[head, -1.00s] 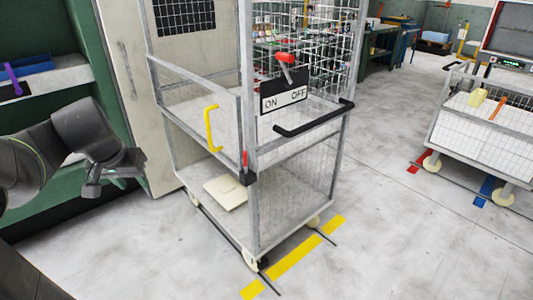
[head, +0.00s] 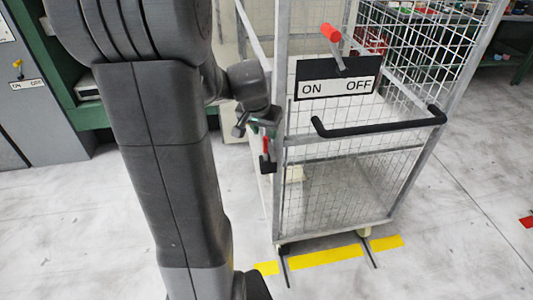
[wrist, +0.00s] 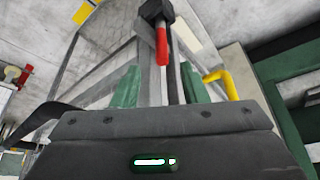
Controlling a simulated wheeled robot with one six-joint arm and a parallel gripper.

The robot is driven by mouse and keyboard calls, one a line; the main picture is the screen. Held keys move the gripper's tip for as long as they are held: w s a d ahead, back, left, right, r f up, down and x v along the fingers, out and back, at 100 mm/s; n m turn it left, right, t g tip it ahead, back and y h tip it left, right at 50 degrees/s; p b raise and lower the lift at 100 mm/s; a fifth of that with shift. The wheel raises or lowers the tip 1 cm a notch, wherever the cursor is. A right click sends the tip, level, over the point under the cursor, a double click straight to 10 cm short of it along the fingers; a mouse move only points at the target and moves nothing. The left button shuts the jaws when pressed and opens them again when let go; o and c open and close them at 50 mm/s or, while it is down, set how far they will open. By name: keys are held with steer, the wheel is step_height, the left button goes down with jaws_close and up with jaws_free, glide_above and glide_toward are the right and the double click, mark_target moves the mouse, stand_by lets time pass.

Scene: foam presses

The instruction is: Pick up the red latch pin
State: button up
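The red latch pin (head: 266,149) stands upright at the near corner post of the wire-mesh cart (head: 388,183), with a black block at its lower end. In the wrist view the red pin (wrist: 162,45) and its black block (wrist: 157,11) appear beyond the fingers, near the middle. My gripper (head: 264,124) is just above the pin in the head view, largely hidden by my arm. In the wrist view its green fingers are spread, with a gap between them (wrist: 159,70), and the pin lines up with that gap. Nothing is held; contact cannot be told.
A red-knobbed lever (head: 331,33) rises above an ON/OFF plate (head: 337,80) on the cart. A black handle (head: 380,128) sticks out to the right. A yellow handle (wrist: 223,80) is close beside the fingers.

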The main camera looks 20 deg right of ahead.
mark_target(265, 137)
steer(key=shift+p+x, duration=0.3)
steer(key=shift+x, duration=2.1)
steer(key=shift+w+a, duration=0.1)
steer(key=shift+w, duration=0.05)
jaws_close()
